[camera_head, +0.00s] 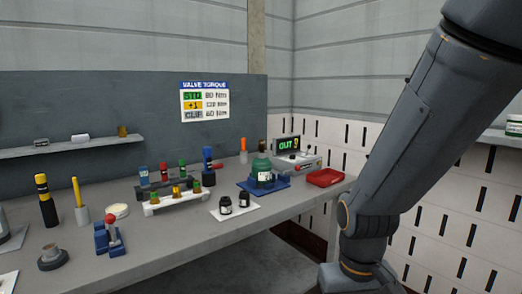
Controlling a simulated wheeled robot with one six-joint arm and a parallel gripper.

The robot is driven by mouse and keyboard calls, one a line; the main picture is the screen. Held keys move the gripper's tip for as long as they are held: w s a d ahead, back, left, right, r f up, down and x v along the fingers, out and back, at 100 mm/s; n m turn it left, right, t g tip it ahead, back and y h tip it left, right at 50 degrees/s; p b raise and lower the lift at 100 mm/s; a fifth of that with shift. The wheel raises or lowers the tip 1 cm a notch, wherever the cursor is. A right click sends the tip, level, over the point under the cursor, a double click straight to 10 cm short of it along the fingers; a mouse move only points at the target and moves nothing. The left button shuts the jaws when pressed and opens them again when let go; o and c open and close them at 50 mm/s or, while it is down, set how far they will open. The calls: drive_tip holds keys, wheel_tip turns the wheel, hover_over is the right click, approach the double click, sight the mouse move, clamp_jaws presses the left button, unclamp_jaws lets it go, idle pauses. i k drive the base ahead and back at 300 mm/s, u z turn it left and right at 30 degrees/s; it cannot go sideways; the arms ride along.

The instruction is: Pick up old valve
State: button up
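I cannot tell for certain which thing is the old valve. Several small valve-like pieces with yellow-orange and green tops (176,192) stand in a row on a white rack (168,207) in the middle of the workbench. A green cylinder (262,170) with a pale band stands upright on a blue base (275,184), behind and right of the rack. My arm comes down the right side of the view. My gripper is outside the picture, so its fingers and anything in them are hidden.
The grey workbench (175,248) carries a red tray (325,177), a box with an "OUT" display (289,144), two dark jars (225,204) on a white sheet, a blue red-knobbed fixture (110,235) and a grey flanged part (53,257). The front middle is bare.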

sight(262, 148)
drive_tip(key=k, duration=0.45)
drive_tip(key=u, duration=0.95)
drive_tip(key=i, duration=1.4)
drive_tip(key=z, duration=1.05)
drive_tip(key=i, duration=0.4)
drive_tip(key=z, duration=0.5)
